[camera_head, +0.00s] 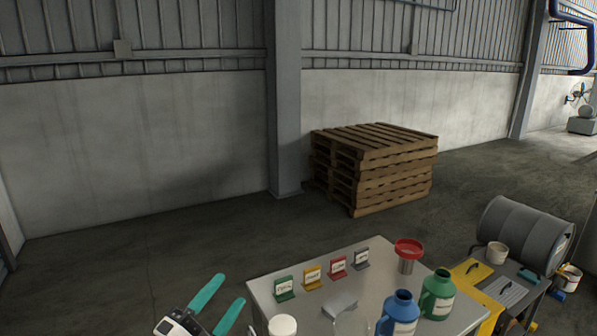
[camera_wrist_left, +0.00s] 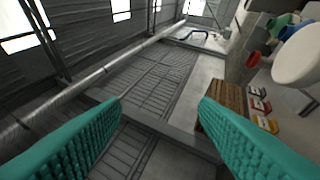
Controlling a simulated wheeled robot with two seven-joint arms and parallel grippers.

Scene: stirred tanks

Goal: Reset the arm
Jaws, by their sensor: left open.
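My left gripper (camera_head: 222,298) is at the bottom left of the head view, beside the left edge of the table. Its two teal fingers are spread apart with nothing between them. In the left wrist view the fingers (camera_wrist_left: 160,130) frame only the distant wall and floor. The table (camera_head: 378,255) carries a blue jug (camera_head: 399,312), a green jug (camera_head: 437,295), a red-rimmed strainer (camera_head: 408,255) and a white-lidded container (camera_head: 283,325). My right gripper is not in either view.
Small green (camera_head: 285,288), yellow (camera_head: 312,277), red (camera_head: 338,267) and grey (camera_head: 362,258) label stands line the table's far left edge. A pallet stack (camera_head: 372,165) stands near the wall. A grey drum (camera_head: 528,235) lies at the right. The floor left of the table is clear.

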